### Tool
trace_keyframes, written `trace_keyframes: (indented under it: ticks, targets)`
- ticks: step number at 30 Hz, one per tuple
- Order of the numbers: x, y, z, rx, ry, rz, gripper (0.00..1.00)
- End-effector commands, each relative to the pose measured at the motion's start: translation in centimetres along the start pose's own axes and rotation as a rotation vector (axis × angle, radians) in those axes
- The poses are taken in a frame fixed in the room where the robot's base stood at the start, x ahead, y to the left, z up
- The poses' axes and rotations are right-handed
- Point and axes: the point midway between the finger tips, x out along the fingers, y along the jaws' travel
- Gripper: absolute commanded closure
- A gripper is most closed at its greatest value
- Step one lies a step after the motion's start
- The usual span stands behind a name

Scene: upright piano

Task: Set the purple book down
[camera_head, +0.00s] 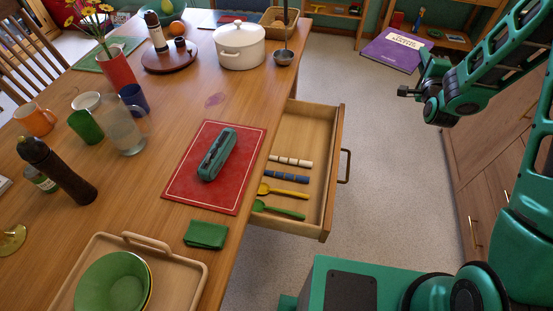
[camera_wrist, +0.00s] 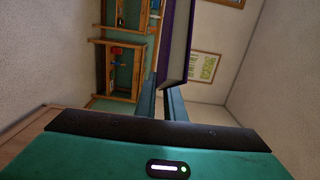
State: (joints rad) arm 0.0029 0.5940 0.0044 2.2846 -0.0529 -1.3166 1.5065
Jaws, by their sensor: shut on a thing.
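The purple book (camera_head: 393,51) is in the air at the top right of the head view, its printed cover facing up. My gripper (camera_head: 424,60) is at its right edge and shut on it. In the wrist view, the book (camera_wrist: 177,40) rises from between the two fingers (camera_wrist: 161,100), seen nearly edge-on with its pale pages on one side. The space under the book is hidden in the head view.
The wooden table (camera_head: 215,103) on the left carries a white pot (camera_head: 239,47), a red mat (camera_head: 180,180) and several cups. Its drawer (camera_head: 315,130) stands open. Bare floor (camera_head: 385,190) lies between table and right-hand cabinet (camera_head: 480,175). Wooden shelves (camera_head: 450,38) stand behind the book.

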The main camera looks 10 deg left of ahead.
Motion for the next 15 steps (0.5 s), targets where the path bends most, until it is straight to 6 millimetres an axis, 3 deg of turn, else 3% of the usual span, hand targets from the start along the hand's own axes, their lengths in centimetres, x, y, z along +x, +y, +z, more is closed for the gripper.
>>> trace_keyframes:
  ticks: [7, 15]
  targets:
    - [-1.1, 3.6, 4.3, -0.047, -0.065, 0.024, 1.0]
    - [-2.3, 5.9, 8.2, -0.093, -0.122, 0.038, 1.0]
